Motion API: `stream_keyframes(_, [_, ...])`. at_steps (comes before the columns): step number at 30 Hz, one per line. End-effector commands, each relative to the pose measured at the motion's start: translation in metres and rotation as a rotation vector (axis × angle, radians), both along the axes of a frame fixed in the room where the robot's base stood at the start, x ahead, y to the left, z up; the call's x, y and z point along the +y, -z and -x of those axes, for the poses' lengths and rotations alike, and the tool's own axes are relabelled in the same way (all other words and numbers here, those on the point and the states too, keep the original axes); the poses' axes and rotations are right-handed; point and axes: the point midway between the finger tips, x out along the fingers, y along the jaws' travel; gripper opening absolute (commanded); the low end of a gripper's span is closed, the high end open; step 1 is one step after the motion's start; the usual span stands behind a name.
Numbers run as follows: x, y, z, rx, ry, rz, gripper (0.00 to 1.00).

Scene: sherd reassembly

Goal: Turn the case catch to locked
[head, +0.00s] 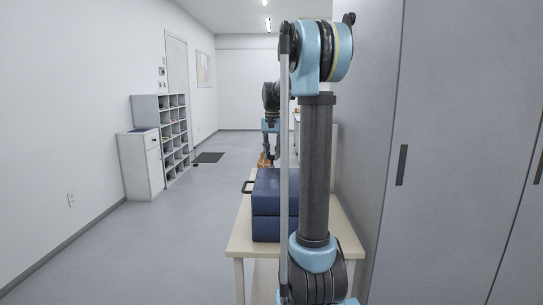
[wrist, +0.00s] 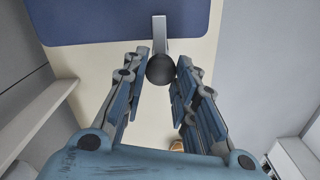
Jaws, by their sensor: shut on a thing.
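The dark blue case (head: 268,205) stands closed on a pale table (head: 243,238) in the head view, partly hidden by my arm. In the wrist view its blue edge (wrist: 90,20) runs along the top. The case catch is a grey lever (wrist: 159,32) with a dark round knob (wrist: 160,69) at its end, sticking out from the case toward my gripper. My gripper (wrist: 163,66) has its fingertips on either side of the knob and is shut on it. In the head view my gripper is small and far off behind the case, and the catch is hidden there.
An orange-brown object (head: 263,159) lies beyond the case. Tall grey cabinets (head: 440,150) stand close on the right. A pigeonhole shelf (head: 174,130) stands on the left, with open floor between it and the table.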

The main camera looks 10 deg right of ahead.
Motion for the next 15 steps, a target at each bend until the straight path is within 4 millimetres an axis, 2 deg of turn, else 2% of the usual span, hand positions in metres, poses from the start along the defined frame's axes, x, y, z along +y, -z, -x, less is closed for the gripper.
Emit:
stream_keyframes(8, [0.0006,-0.0006,-0.0014,-0.003,0.000,-0.001,0.02])
stream_keyframes(9, [0.0006,-0.0006,-0.0014,-0.003,-0.001,-0.001,0.28])
stream_keyframes(11, [0.0007,-0.0006,-0.0013,-0.003,-0.001,-0.001,0.42])
stream_keyframes(12, [0.0007,-0.0005,-0.0011,-0.003,-0.001,-0.001,0.47])
stream_keyframes(15, [0.0006,-0.0003,-0.0008,-0.001,-0.001,0.000,0.47])
